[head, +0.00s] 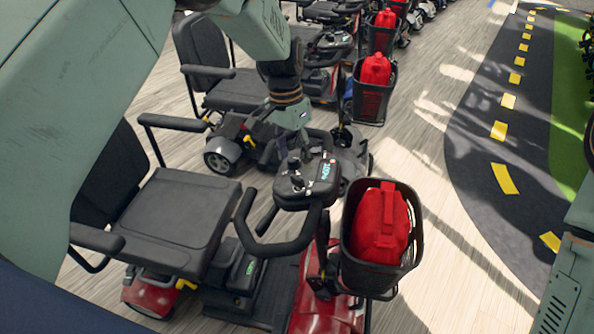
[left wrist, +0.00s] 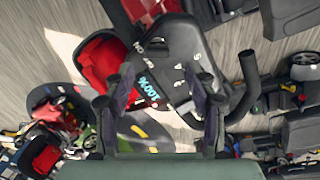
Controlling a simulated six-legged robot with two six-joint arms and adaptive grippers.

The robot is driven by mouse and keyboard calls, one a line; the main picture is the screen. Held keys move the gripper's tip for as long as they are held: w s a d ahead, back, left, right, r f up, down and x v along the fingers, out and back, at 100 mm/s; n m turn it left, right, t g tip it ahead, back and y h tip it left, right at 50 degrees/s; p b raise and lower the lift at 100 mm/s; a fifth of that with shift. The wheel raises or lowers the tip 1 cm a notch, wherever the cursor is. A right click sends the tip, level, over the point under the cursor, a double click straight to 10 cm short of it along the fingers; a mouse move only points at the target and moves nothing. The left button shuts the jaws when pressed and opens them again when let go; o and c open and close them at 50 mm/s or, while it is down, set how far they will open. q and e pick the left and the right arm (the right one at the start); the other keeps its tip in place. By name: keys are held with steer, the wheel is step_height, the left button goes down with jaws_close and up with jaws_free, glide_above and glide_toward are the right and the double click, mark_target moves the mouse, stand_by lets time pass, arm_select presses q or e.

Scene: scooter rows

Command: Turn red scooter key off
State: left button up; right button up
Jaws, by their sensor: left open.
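The red scooter (head: 312,304) stands in the foreground of the head view, with a black seat and a looped handlebar. Its dark console (head: 320,180) has a lit display. In the left wrist view the console (left wrist: 172,60) shows a display reading about 100% and small white markings. The key cannot be clearly picked out in either view. My left gripper (head: 294,155) reaches down from above to just over the console. In the left wrist view its two fingers are spread apart with nothing between them, and the gripper (left wrist: 160,80) overlaps the console. My right gripper is not in view.
A black basket (head: 347,264) with a red bag (head: 380,225) hangs at the scooter's front. The black seat (head: 168,215) lies left of the handlebar (head: 262,248). More scooters with baskets line up behind. Open wood floor (head: 455,270) lies to the right.

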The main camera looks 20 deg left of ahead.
mark_target(297, 176)
arm_select(q)
steer(key=f, duration=0.3)
steer(key=s+d+f, duration=0.1)
steer(key=shift+f, duration=0.3)
steer(key=shift+w+a+f, duration=0.15)
steer(key=shift+w+f, duration=0.05)
steer(key=shift+f, duration=0.4)
steer(key=shift+s+r, duration=0.2)
steer(key=shift+c, duration=0.2)
steer(key=shift+d, duration=0.2)
steer(key=shift+c, duration=0.7)
steer(key=shift+w+a+f, duration=0.1)
steer(key=shift+w, duration=0.1)
steer(key=c, duration=1)
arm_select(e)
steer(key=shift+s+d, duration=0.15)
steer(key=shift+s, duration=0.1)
